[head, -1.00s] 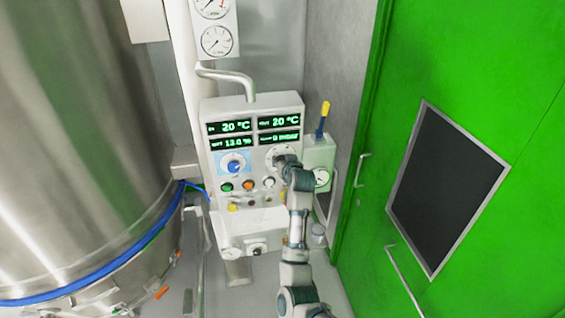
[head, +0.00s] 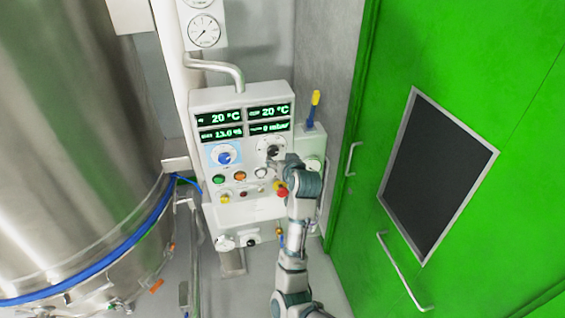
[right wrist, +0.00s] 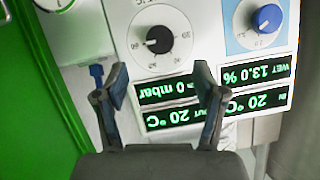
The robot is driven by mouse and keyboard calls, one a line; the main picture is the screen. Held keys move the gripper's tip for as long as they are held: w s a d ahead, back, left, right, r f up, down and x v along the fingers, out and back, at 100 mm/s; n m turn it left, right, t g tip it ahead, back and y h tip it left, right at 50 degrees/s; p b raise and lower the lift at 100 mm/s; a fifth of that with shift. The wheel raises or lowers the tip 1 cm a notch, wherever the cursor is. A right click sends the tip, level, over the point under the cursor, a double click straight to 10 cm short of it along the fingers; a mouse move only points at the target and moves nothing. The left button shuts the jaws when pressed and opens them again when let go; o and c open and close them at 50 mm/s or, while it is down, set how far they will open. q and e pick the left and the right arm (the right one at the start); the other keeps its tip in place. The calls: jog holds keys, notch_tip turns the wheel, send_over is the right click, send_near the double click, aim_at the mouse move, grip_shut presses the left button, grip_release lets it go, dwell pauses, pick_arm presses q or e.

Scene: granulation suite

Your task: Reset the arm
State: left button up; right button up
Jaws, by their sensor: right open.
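My right arm reaches up in the head view, with its right gripper (head: 280,163) just in front of the control panel (head: 196,103), below the black knob (head: 272,152). In the right wrist view, the right gripper (right wrist: 160,95) is open, with nothing between its two fingers. The picture there is upside down. The black knob (right wrist: 159,40) on its white dial lies past the fingertips, apart from them. The blue knob (head: 224,158) is left of it in the head view. My left gripper is not in view.
A large steel vessel (head: 75,130) with a blue band stands at the left. A green door (head: 400,60) with a dark window and handles is at the right. A red button (head: 281,192) sits beside my arm. A bent pipe (head: 215,67) rises above the panel.

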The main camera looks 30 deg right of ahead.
jog(key=shift+v, duration=0.85)
jog(key=shift+f, duration=0.1)
